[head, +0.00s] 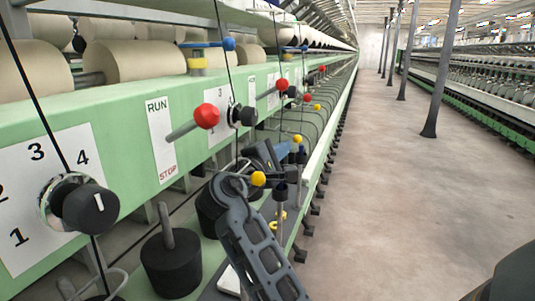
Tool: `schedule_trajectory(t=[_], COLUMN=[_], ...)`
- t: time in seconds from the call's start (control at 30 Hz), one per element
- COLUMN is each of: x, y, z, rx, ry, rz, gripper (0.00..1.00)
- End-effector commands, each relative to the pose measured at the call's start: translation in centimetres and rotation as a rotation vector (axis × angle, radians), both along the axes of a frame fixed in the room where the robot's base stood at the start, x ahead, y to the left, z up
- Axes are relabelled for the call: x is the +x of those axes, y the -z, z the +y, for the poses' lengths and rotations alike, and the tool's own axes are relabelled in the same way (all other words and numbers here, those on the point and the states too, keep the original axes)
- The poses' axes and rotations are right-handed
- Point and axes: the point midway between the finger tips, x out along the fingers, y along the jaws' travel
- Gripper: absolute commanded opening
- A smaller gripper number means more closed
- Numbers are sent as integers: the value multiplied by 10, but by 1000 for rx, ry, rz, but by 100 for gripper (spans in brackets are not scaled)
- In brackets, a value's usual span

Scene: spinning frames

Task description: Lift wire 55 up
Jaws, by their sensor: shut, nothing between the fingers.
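Thin black wires run down the green machine front in the head view. The nearest wire (36,93) slants from the upper left down to the large numbered knob. A second wire (224,50) runs down to a smaller knob beside the first red ball lever, and another hangs further along. No number 55 is legible, so I cannot tell which is wire 55. My gripper (266,160) is at the end of my dark arm, beside the machine front past the second wire. It is small and partly hidden by my arm; it looks shut and empty.
The red ball lever (206,116) sticks out by the RUN/STOP plate (162,139). The numbered knob (90,206) juts out at left. A yellow ball lever (258,179) stands close to my arm. A black weight (170,263) is below. The aisle floor (410,200) at right is clear.

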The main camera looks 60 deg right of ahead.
Motion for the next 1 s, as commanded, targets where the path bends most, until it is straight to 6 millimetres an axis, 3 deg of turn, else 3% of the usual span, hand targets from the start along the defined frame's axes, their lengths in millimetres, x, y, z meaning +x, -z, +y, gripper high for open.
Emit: schedule_trajectory(t=[0.57,1.0], x=[-6,-12], y=[-5,-26], z=[-4,-5], rx=[-1,-17], ry=[0,0], rz=[10,212], gripper=[0,0])
